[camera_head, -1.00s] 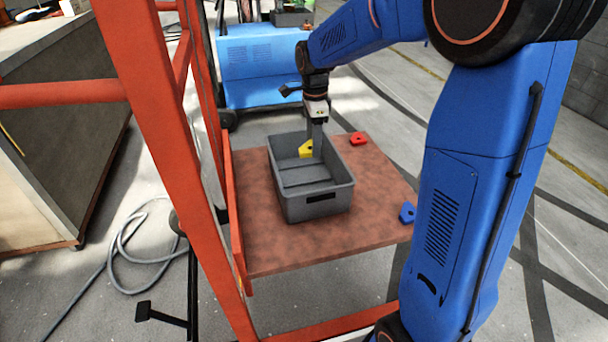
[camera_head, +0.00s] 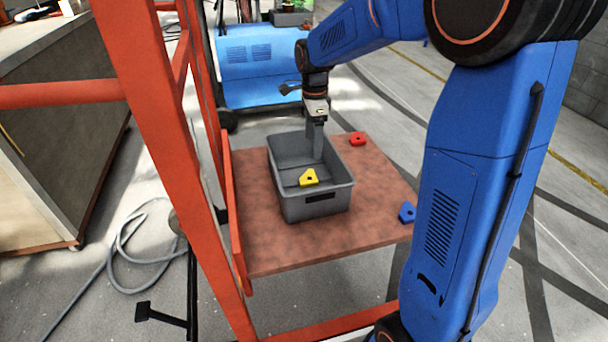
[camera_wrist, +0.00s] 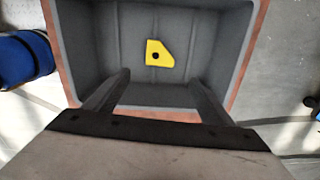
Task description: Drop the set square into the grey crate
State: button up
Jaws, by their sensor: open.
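The yellow set square (camera_head: 309,178) lies inside the grey crate (camera_head: 318,206), apart from my gripper. In the wrist view the set square (camera_wrist: 159,54) shows on the crate's floor, beyond my fingertips, with a dark hole in it. The grey crate (camera_wrist: 75,50) stands on a reddish-brown board. My gripper (camera_head: 317,155) is above the far part of the crate, pointing down. In the wrist view its two fingers (camera_wrist: 158,88) are spread wide with nothing between them.
A red block (camera_head: 357,139) and a blue block (camera_head: 407,212) lie on the reddish-brown board (camera_head: 270,253) to the right of the crate. An orange frame (camera_head: 165,130) stands close on the left. A hose (camera_head: 125,250) lies on the floor.

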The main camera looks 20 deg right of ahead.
notch_tip(320, 180, up, 16)
jog(key=shift+r, duration=0.2)
dwell(0.5)
jog(key=s+d+f+n+t, duration=0.15)
jog(key=s+n, duration=0.25)
jog(key=s, duration=0.5)
jog(key=s+d+n+t, duration=0.1)
jog(key=s+d+n, duration=0.1)
jog(key=s+n, duration=0.45)
jog(key=s+d+f+n+t, duration=0.1)
jog(key=s+f+n, duration=0.3)
jog(key=s, duration=0.5)
jog(key=s+d+f+n+t, duration=0.1)
jog(key=s+f+n, duration=0.3)
jog(key=s, duration=0.5)
notch_tip(320, 180, down, 2)
jog(key=shift+s+f, duration=0.2)
jog(key=shift+f, duration=0.05)
